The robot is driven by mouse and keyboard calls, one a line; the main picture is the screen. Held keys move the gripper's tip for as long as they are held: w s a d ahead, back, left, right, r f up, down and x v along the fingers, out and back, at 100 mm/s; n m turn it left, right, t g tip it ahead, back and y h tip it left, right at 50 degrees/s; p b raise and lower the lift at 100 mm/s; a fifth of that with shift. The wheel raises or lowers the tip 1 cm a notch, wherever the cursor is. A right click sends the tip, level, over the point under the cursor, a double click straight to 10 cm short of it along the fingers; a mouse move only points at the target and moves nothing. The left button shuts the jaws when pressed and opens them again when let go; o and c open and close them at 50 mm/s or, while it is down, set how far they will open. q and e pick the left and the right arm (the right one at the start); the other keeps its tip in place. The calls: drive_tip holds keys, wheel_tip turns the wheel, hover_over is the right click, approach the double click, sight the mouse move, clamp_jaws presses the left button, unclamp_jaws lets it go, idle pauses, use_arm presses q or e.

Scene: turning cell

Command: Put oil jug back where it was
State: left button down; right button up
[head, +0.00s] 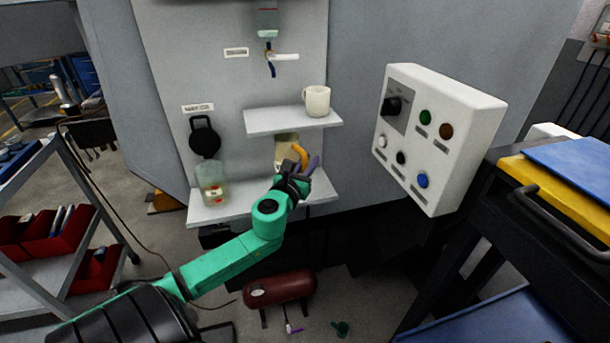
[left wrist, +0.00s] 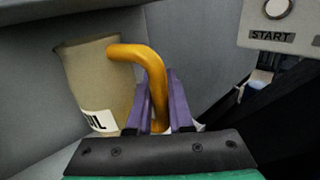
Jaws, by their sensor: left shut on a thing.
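The oil jug (head: 283,148) is a beige container with an orange handle, between the upper and lower shelves on the grey machine panel. In the left wrist view the jug (left wrist: 97,80) stands slightly tilted in the picture, with part of its label showing. My left gripper (head: 311,166) has its purple fingers closed around the orange handle (left wrist: 150,75). My arm hides the jug's lower part in the head view, so I cannot tell whether its base touches the lower shelf (head: 235,208). My right gripper is not in view.
A cream mug (head: 318,101) stands on the upper shelf (head: 290,120) just above the jug. A clear bottle (head: 212,184) stands at the lower shelf's left end. A white control box (head: 437,135) juts out at the right. A red tank (head: 280,288) lies below.

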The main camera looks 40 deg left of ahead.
use_arm(q)
drive_tip(key=a+f+b, duration=0.1)
drive_tip(key=f, duration=0.1)
drive_tip(key=w+f+b, duration=0.1)
drive_tip(key=f, duration=0.1)
drive_tip(key=a+f+b, duration=0.1)
drive_tip(key=f, duration=0.1)
drive_tip(key=shift+w+a+f+b, duration=0.25)
drive_tip(key=shift+w+a+b, duration=0.05)
drive_tip(key=shift+w+b, duration=0.1)
drive_tip(key=shift+w+a+f, duration=0.1)
drive_tip(key=shift+a+f, duration=0.05)
drive_tip(key=shift+f, duration=0.15)
drive_tip(key=shift+w, duration=0.1)
drive_tip(key=shift+f, duration=0.15)
drive_tip(key=c, duration=0.8)
unclamp_jaws()
drive_tip(key=shift+r, duration=0.2)
